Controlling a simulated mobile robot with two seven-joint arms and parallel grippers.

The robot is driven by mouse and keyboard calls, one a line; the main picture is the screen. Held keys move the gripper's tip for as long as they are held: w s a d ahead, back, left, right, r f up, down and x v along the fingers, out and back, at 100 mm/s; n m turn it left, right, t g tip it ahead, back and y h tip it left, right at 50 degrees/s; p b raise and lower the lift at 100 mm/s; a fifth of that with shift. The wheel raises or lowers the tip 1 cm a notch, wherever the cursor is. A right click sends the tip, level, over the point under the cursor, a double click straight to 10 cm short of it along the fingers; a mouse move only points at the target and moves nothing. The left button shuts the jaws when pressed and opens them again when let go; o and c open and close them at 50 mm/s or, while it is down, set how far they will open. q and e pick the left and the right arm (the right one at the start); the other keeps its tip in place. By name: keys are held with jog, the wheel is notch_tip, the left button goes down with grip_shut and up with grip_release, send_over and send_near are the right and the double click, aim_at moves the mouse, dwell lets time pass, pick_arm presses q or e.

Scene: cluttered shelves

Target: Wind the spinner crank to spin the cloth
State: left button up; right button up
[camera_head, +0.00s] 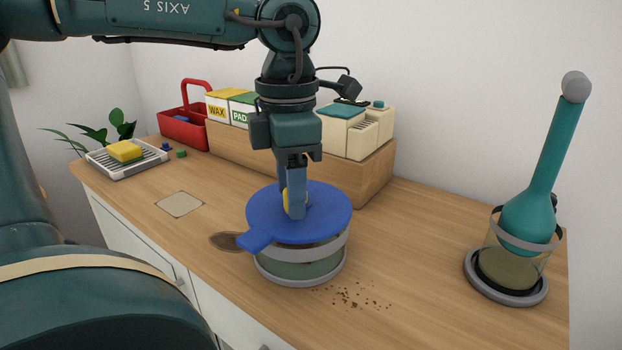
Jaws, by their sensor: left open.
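The spinner (300,262) stands on the wooden counter, a clear tub with grey bands and a blue lid (330,205) on top. A blue tab sticks out at the lid's left front edge. My left gripper (295,212) points straight down at the middle of the lid, with its fingertips at lid height. A yellow part (286,198) shows beside the fingers; I cannot tell whether it is the crank's knob. The gripper is open, and its fingers hide the lid's centre. The cloth cannot be made out inside the tub. My right gripper is not in view.
A teal long-necked tool (540,190) stands in a clear holder at the right. A wooden box (365,180) with cartons is behind the spinner. A red caddy (183,128) and a tray with a yellow sponge (125,151) are at the left. Brown crumbs (355,296) lie in front.

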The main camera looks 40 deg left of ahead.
pick_arm(q)
jog(key=shift+r+p, duration=2.4)
jog(key=shift+r, duration=0.6)
jog(key=shift+f, duration=0.1)
